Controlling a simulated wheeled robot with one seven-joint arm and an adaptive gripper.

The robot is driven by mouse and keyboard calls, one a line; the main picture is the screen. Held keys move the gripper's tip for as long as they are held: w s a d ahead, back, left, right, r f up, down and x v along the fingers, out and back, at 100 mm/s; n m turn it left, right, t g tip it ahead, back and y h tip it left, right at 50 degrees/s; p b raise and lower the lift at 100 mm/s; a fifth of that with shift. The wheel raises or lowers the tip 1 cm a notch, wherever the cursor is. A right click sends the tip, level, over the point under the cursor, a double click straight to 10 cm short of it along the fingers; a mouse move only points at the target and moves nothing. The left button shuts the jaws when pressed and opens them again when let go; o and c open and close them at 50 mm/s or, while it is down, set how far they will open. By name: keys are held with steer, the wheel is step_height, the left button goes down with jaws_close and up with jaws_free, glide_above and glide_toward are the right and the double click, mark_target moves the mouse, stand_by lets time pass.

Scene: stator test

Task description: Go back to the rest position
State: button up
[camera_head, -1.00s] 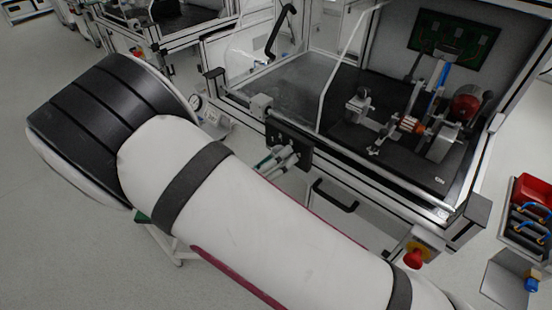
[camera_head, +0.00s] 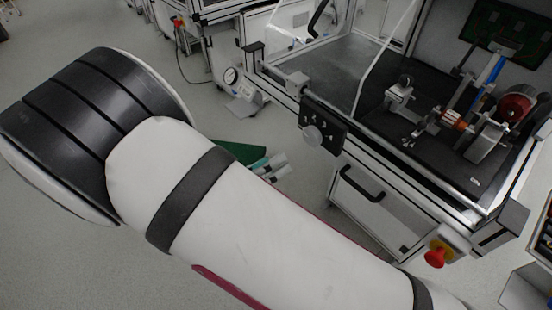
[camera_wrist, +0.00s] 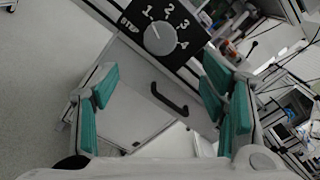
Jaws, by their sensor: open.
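My gripper (camera_wrist: 160,100) is open, with nothing between its teal-padded fingers in the wrist view. In the head view only its end (camera_head: 272,168) shows past my white arm, below and left of the black step panel (camera_head: 338,128). The panel carries a round grey knob (camera_head: 313,137), and the gripper is apart from it. In the wrist view the knob (camera_wrist: 159,38) sits above and beyond the fingertips, with its pointer mark near the 1. My arm hides part of the gripper in the head view.
The stator test station (camera_head: 380,190) stands on the right, with a black handle (camera_head: 362,183) and a red emergency button (camera_head: 435,257) on its front. A gauge unit (camera_head: 240,92) is beside it. Grey floor is open at left.

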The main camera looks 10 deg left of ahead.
stand_by(0.4)
steer(key=s+d+r+m+g+y+p, duration=0.1)
steer(key=s+d+r+m+g+p, duration=0.1)
steer(key=d+r+m+g, duration=0.65)
steer(key=s+d+r+m+g+p, duration=0.2)
steer(key=d+r+m+g, duration=0.3)
steer(key=d+r+m, duration=0.7)
steer(key=s+d+r+m+t+y+p, duration=0.1)
steer(key=s+d+r+m+y+p, duration=0.1)
steer(key=s+d+r+m+y, duration=0.2)
steer(key=s+d+r+m+t+y+p, duration=0.2)
steer(key=s+d+r+m+y, duration=0.3)
steer(key=s+m, duration=0.6)
steer(key=shift+s+r+m+y+p, duration=0.2)
steer(key=shift+r+m+y+p, duration=0.1)
steer(key=shift+r+m+y, duration=0.3)
